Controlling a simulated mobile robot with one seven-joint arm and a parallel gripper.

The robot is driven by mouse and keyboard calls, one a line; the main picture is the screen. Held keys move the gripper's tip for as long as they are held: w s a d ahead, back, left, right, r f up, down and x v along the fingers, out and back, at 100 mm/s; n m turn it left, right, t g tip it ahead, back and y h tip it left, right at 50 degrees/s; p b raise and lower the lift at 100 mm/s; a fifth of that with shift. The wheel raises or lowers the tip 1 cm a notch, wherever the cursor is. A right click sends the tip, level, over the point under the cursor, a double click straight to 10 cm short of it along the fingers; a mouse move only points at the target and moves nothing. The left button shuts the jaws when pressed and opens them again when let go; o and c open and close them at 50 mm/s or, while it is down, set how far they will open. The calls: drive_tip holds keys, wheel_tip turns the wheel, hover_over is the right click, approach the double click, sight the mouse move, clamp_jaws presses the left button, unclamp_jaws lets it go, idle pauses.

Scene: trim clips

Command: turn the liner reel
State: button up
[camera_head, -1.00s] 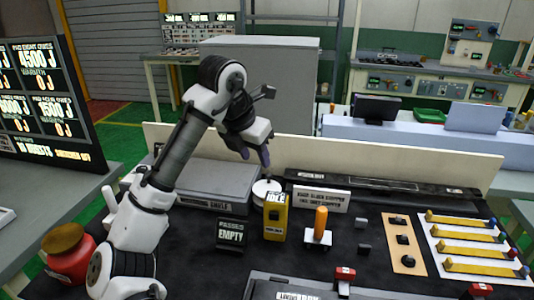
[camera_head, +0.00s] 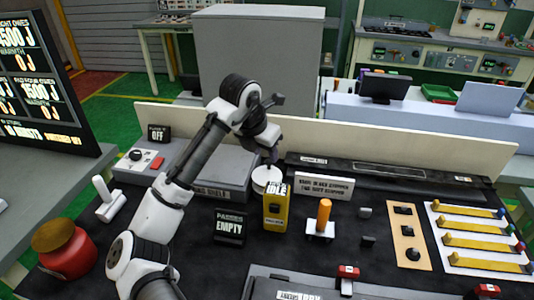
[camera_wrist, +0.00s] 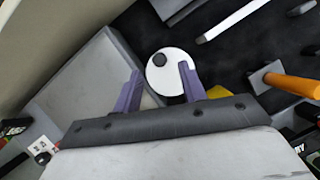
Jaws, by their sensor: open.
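The liner reel appears to be the white round disc (camera_head: 262,182) behind the yellow box marked IDLE (camera_head: 276,211). In the wrist view the white disc (camera_wrist: 172,82) carries a dark round knob (camera_wrist: 159,60) near its edge. My gripper (camera_head: 271,160) is above the disc, pointing down. In the wrist view its two purple fingers (camera_wrist: 159,70) are spread, one on each side of the knob's line, with nothing held. The right finger overlaps the disc in that view. I cannot tell the height of the fingertips over the knob.
A grey flat box (camera_head: 215,172) lies left of the disc. A sign (camera_head: 323,186) and an orange-handled lever (camera_head: 323,215) stand to the right. A black EMPTY display (camera_head: 230,228) is in front. A low cream wall (camera_head: 400,145) runs behind.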

sight(269, 161)
drive_tip(key=shift+p+x, duration=0.3)
drive_tip(key=shift+x, duration=1.5)
clamp_jaws()
